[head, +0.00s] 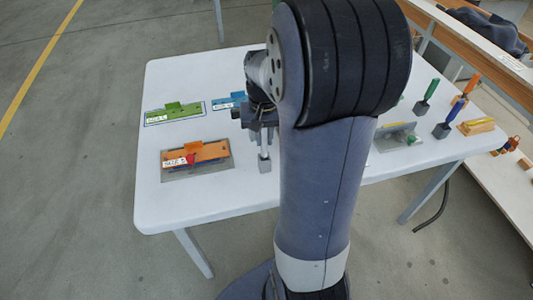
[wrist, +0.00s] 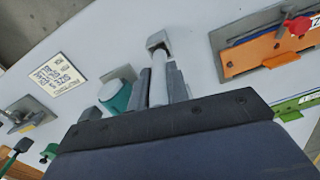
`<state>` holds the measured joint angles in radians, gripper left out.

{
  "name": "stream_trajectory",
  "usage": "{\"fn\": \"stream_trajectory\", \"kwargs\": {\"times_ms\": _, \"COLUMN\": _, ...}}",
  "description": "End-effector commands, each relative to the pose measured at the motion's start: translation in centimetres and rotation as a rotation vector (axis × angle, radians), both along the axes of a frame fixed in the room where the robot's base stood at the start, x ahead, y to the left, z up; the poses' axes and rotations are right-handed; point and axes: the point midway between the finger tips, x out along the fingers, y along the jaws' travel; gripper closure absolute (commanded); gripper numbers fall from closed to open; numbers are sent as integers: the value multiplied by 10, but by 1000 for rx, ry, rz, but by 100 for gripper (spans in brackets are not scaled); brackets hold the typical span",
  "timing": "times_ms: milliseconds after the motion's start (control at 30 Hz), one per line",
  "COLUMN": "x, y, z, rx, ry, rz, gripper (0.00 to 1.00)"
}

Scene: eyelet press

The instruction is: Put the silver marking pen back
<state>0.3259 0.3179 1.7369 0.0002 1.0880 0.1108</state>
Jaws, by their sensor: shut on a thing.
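The silver marking pen (head: 264,146) is upright below my gripper (head: 264,130), near the middle of the white table. My gripper also shows in the wrist view (wrist: 160,80), its two grey fingers shut on the pen (wrist: 158,75). The pen's lower end meets a small grey block holder (head: 264,165), also seen in the wrist view (wrist: 158,40). The pen lines up with this block, but I cannot tell how deep it sits in it. My arm hides part of the table behind the gripper.
Left of the holder, an orange press plate (head: 208,152) with a red knob lies close by. Green (head: 174,112) and blue (head: 228,102) plates lie behind it. At right stand a green-handled tool (head: 431,90), a blue one (head: 456,110) and a wooden block (head: 476,127). The front left table is clear.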

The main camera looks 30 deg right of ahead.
Motion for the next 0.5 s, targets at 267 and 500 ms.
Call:
{"fn": "stream_trajectory", "kwargs": {"times_ms": 267, "x": -1, "y": 0, "z": -34, "rx": 1, "ry": 3, "rz": 0, "gripper": 100}}
{"fn": "stream_trajectory", "kwargs": {"times_ms": 500, "x": 0, "y": 0, "z": -49, "rx": -1, "ry": -2, "rz": 0, "gripper": 100}}
